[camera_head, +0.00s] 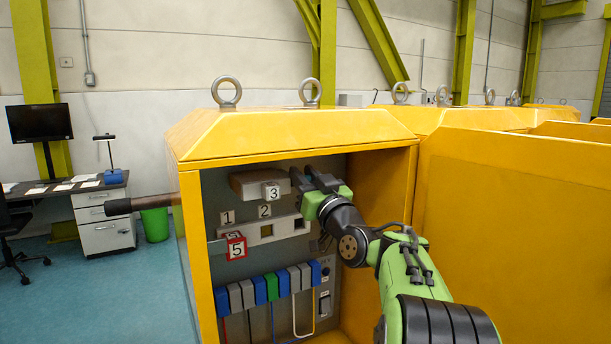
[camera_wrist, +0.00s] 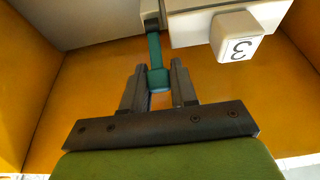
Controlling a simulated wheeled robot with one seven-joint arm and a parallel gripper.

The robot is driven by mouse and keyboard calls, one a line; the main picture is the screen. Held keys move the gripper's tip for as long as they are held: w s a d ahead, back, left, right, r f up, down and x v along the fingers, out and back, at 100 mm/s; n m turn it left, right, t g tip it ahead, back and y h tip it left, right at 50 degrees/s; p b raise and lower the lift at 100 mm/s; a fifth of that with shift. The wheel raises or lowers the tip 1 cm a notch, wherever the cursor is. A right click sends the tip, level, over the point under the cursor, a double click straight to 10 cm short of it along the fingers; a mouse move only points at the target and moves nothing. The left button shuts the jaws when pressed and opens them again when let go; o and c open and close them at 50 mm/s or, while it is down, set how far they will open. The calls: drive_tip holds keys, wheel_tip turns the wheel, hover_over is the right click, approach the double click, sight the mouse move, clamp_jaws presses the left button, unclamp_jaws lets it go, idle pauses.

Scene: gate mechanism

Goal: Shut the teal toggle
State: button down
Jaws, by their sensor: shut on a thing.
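The teal toggle (camera_wrist: 155,58) shows in the wrist view as a teal lever hanging from a dark mount at the edge of a light grey housing. My gripper (camera_wrist: 158,84) is shut on the lower end of the toggle, with one dark finger on each side. In the head view my gripper (camera_head: 318,184) reaches into the yellow cabinet at the upper right of the inner panel. The toggle is hidden there behind my gripper and arm.
A white block marked 3 (camera_wrist: 236,38) sits beside the toggle. The yellow cabinet (camera_head: 290,133) has an open door (camera_head: 515,215) at right. Below are a red-framed block marked 5 (camera_head: 236,246) and a row of coloured breakers (camera_head: 260,290). A dark-tipped handle (camera_head: 135,204) sticks out left.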

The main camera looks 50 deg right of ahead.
drive_tip(key=shift+w+r+g+p, duration=0.25)
drive_tip(key=shift+r+g+p, duration=0.45)
drive_tip(key=shift+p, duration=0.4)
drive_tip(key=shift+f+g+p, duration=0.15)
drive_tip(key=shift+g+p, duration=0.2)
drive_tip(key=shift+g, duration=0.05)
drive_tip(key=shift+f, duration=0.1)
drive_tip(key=c, duration=1)
unclamp_jaws()
drive_tip(key=shift+o, duration=0.2)
drive_tip(key=b+v, duration=0.3)
drive_tip(key=v, duration=1.2)
drive_tip(key=shift+s, duration=0.4)
drive_tip(key=shift+d, duration=0.1)
